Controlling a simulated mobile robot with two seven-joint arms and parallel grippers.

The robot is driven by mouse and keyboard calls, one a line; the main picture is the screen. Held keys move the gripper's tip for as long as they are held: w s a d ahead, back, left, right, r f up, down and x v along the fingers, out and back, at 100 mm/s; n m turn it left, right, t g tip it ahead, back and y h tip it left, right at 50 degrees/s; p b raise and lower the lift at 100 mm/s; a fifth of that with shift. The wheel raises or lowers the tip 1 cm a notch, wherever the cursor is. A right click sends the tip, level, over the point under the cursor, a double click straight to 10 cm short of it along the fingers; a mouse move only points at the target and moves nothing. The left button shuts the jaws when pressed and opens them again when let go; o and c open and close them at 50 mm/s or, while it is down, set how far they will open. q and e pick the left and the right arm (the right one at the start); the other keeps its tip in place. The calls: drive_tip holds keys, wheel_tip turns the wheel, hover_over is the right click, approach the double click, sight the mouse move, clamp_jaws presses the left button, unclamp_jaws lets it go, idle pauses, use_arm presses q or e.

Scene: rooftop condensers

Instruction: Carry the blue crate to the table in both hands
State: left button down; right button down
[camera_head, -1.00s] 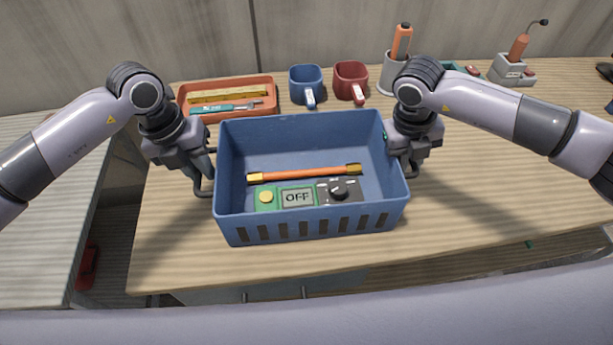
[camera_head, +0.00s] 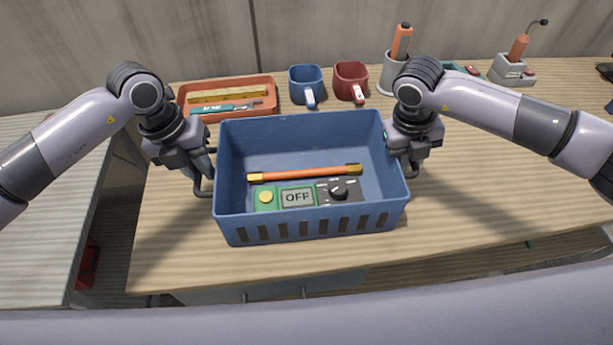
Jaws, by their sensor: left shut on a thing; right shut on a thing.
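The blue crate (camera_head: 310,226) is in the middle of the view, over the front part of the wooden table (camera_head: 490,200). It looks level; I cannot tell whether its base touches the table. Inside lie an orange rod with brass ends (camera_head: 305,173) and a green and black meter (camera_head: 297,197) whose display reads OFF. My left gripper (camera_head: 203,180) is shut on the crate's left handle. My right gripper (camera_head: 408,165) is shut on the crate's right side, where the handle is mostly hidden.
Behind the crate stand an orange tray (camera_head: 268,98) with tools, a blue mug (camera_head: 306,84), a dark red mug (camera_head: 351,80) and a grey cup (camera_head: 388,75) with an orange-handled tool. A soldering iron holder (camera_head: 513,68) is at the back right. Table right of the crate is clear.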

use_arm(q)
drive_tip(key=shift+w+r, duration=0.1)
drive_tip(key=shift+r, duration=0.1)
use_arm(e)
drive_tip(key=shift+w+r, duration=0.1)
drive_tip(key=shift+r, duration=0.1)
use_arm(q)
drive_tip(key=shift+r, duration=0.1)
use_arm(e)
drive_tip(key=shift+r, duration=0.1)
